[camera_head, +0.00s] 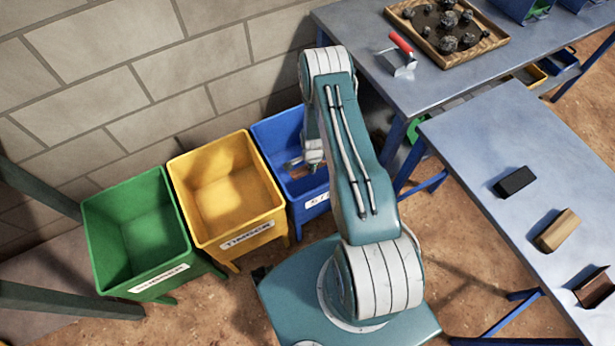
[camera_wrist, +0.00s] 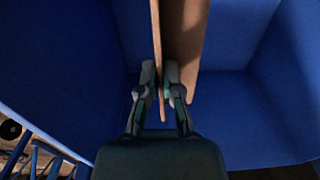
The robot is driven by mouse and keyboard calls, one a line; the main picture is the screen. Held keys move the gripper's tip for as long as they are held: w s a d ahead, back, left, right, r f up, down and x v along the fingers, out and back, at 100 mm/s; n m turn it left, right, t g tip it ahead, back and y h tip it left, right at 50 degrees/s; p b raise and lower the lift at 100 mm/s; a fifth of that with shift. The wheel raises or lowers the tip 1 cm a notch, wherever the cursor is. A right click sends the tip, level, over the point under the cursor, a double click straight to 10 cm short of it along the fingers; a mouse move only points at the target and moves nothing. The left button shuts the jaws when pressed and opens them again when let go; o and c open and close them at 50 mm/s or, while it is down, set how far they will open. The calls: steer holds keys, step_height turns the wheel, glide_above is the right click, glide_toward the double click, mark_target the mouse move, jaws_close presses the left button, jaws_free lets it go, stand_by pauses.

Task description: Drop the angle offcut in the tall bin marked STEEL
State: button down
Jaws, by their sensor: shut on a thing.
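The angle offcut (camera_wrist: 184,42) is a brown piece with a thin upright flange and a wider flange, seen in the wrist view. My gripper (camera_wrist: 160,82) is shut on its thin flange. Blue walls of the bin surround the offcut in the wrist view. In the head view, my gripper reaches down into the blue bin (camera_head: 278,138), and the offcut is hard to make out there. The blue bin's white label (camera_head: 317,200) is partly hidden by my arm; only its first letters show, seemingly starting with S.
A yellow bin (camera_head: 179,180) labelled TIMBER and a green bin (camera_head: 91,235) stand left of the blue one, against a block wall. The right bench (camera_head: 530,150) holds a black block (camera_head: 515,182), a wooden block (camera_head: 557,230) and a brown piece (camera_head: 596,288). A tray (camera_head: 394,13) lies on the back bench.

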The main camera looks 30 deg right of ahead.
step_height(320, 180, down, 18)
steer(key=shift+f, duration=0.15)
stand_by(0.5)
steer(key=c, duration=0.8)
jaws_free()
steer(key=shift+s+f, duration=0.1)
